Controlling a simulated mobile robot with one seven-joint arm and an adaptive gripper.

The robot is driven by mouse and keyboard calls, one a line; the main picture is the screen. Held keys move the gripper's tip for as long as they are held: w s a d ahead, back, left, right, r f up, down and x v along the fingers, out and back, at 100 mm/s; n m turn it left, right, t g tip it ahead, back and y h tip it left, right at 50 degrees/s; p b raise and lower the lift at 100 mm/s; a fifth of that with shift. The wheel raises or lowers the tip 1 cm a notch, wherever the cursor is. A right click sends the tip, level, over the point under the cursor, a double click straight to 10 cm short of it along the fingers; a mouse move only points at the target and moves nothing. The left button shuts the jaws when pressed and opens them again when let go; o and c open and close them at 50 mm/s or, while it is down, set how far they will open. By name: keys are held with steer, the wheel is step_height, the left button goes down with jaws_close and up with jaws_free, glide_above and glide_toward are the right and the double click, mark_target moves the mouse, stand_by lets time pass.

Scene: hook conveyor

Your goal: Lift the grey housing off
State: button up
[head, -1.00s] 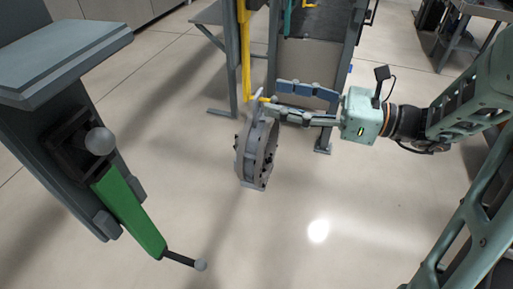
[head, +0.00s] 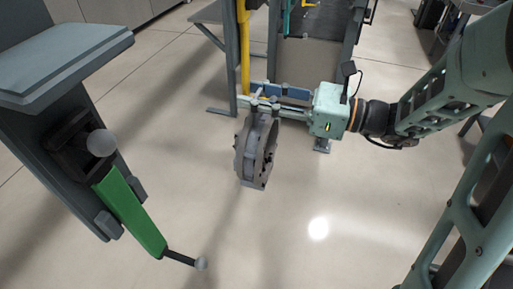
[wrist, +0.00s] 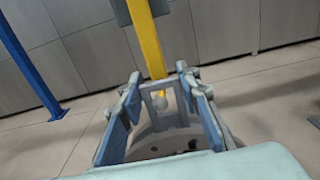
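The grey housing (head: 256,152) is a thick round part that hangs upright below the yellow hook bar (head: 244,50), above the floor. My gripper (head: 262,103) is at the housing's top bracket, one finger on each side of it. In the wrist view, my gripper (wrist: 160,98) has its blue-padded fingers close against both sides of the bracket of the grey housing (wrist: 165,142). The yellow hook bar (wrist: 147,45) comes down from above, and a round light tip shows within the bracket. The exact finger contact is partly hidden.
A grey stand with a green lever (head: 130,215) stands at the left. A grey frame with a dark belt (head: 318,20) is behind the housing. A blue post (wrist: 30,65) shows in the wrist view. The floor in front of the housing is clear.

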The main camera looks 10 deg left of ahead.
mark_target(249, 77)
jaws_close()
steer(key=shift+r, duration=0.2)
steer(key=shift+r, duration=1.65)
steer(key=s+d+f, duration=0.1)
steer(key=d, duration=1.7)
steer(key=shift+s+f+b, duration=0.15)
steer(key=shift+f+b, duration=0.2)
steer(key=shift+f, duration=0.05)
